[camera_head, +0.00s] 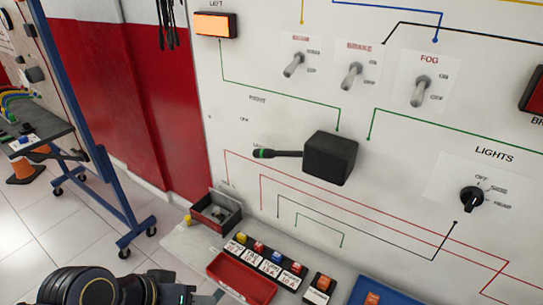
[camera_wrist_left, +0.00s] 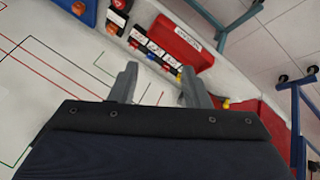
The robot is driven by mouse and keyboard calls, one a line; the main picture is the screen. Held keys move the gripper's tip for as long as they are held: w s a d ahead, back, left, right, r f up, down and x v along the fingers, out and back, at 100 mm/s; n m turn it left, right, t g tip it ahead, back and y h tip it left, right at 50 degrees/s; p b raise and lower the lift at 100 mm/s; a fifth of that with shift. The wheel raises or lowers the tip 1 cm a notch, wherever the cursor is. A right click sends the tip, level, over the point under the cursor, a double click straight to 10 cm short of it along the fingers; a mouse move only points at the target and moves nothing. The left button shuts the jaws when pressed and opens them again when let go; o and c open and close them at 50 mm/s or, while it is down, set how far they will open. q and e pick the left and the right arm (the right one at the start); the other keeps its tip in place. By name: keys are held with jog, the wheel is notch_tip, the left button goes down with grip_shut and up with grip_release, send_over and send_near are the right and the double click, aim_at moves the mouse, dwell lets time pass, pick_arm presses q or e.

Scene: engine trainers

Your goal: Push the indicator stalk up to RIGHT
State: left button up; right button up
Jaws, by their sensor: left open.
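The indicator stalk (camera_head: 280,154) is a black lever with a green band near its tip. It points left from a black box (camera_head: 331,157) on the white panel. Its tip lies beside the lowest of three small labels, which seems to read LEFT; the label above at the top seems to read RIGHT. The LEFT lamp (camera_head: 215,25) glows orange. My left gripper is low at the bottom left of the head view, below and apart from the stalk. In the left wrist view its two fingers (camera_wrist_left: 160,88) are spread and empty. The stalk is not seen there. My right gripper is not in view.
Toggle switches for beam (camera_head: 293,65), brake (camera_head: 352,76) and fog (camera_head: 420,91) stick out above the stalk. A rotary lights knob (camera_head: 472,199) is at right. A red tray (camera_head: 241,277) and fuse blocks sit on the ledge below. Space left of the stalk is free.

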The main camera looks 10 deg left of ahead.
pick_arm(q)
jog(key=shift+o, duration=0.3)
jog(key=w+d+r+n+g+h+p, duration=0.1)
jog(key=w+d+r+h+p, duration=0.2)
jog(key=w+d+r, duration=0.15)
jog(key=n+t+h+p, duration=0.3)
jog(key=n+h, duration=0.3)
send_near(262, 156)
jog(key=s+d+f, duration=0.2)
jog(key=s+d, duration=0.6)
jog(key=d, duration=0.1)
jog(key=w+a+n+t, duration=0.1)
jog(key=w, duration=0.2)
jog(key=w+a+n+t+p, duration=0.1)
jog(key=w+a+n+t, duration=0.1)
jog(key=w, duration=0.1)
jog(key=w+a+n+t, duration=0.2)
jog(key=w, duration=0.1)
jog(key=shift+f, duration=0.3)
jog(key=p+x, duration=0.2)
jog(key=x, duration=0.5)
jog(key=shift+d, duration=0.1)
jog(key=shift+c, duration=0.4)
